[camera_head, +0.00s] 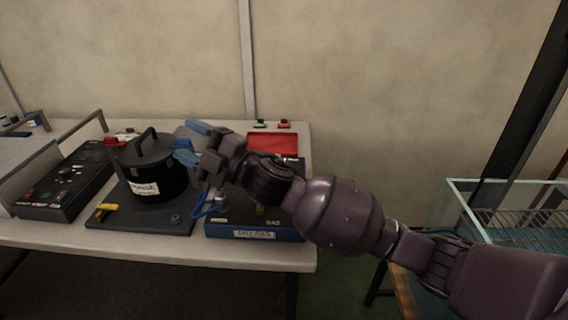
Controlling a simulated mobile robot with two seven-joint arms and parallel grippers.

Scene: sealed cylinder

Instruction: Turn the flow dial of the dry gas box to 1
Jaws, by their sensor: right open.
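The dry gas box (254,235) is a dark box with a blue lower edge and a "DRY GAS" label, standing at the right end of the table. My right arm and gripper cover much of its top. My left gripper is not in view.
A black lidded pot (153,178) stands on a dark plate (113,217) left of the box. A black control panel (67,183) is farther left. A red tray (273,144) lies behind the box. A wire basket (515,222) is at the right.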

